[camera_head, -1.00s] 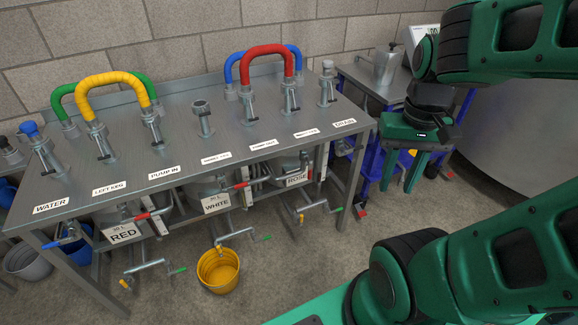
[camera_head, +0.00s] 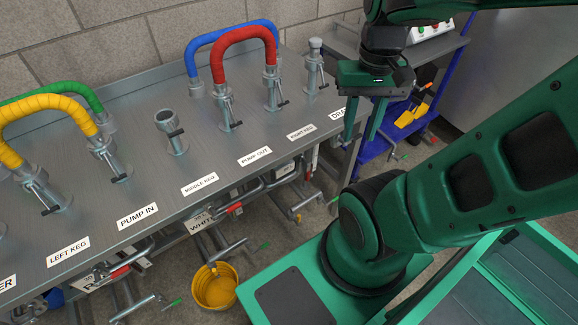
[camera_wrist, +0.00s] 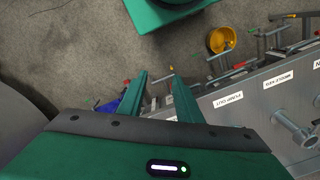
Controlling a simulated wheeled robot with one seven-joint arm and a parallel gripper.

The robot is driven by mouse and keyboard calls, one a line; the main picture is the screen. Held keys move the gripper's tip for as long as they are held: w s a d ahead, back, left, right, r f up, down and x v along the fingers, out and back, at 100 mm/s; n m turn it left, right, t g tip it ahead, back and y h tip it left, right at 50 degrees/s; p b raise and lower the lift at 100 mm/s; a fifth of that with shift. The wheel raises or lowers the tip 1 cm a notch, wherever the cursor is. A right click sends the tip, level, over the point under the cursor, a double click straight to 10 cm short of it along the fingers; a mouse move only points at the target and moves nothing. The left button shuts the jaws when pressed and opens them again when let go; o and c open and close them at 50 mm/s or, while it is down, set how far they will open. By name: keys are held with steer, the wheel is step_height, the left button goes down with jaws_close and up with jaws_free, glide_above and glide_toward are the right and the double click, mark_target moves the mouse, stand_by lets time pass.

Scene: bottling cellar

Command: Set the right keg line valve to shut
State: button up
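The right keg line on the table top is the grey pipe fitting (camera_head: 271,92) behind the RIGHT KEG label (camera_head: 301,132). One end of the red hose (camera_head: 245,34) is joined to its top. A small dark valve handle (camera_head: 282,103) juts from its lower right side; whether it is open or shut is hard to tell. My gripper (camera_head: 359,140) hangs pointing down, right of the fitting and beyond the table's right end, touching nothing. In the wrist view its two fingers (camera_wrist: 157,75) are apart and empty. The right keg valve is not clearly identifiable there.
Neighbouring fittings stand close by: pump out (camera_head: 226,108) on the left, and the drain fitting (camera_head: 315,66) on the right. A blue hose (camera_head: 225,30) arches behind. A yellow bucket (camera_head: 214,288) stands on the floor. A blue-framed cart (camera_head: 455,70) stands behind my gripper.

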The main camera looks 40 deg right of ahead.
steer(key=shift+d, duration=0.25)
steer(key=m+t+y, duration=1)
steer(key=m+y, duration=0.2)
steer(key=m, duration=0.6)
glide_toward(297, 171)
steer(key=s+a+r, duration=0.3)
steer(key=s+a, duration=0.1)
steer(key=s, duration=0.2)
step_height(297, 171, down, 2)
steer(key=w+d+m+t+h, duration=0.1)
steer(key=m+t+h, duration=0.1)
steer(key=m+t, duration=0.25)
steer(key=shift+t, duration=0.25)
steer(key=x, duration=1.1)
steer(key=shift+w+d, duration=0.1)
steer(key=shift+w, duration=0.1)
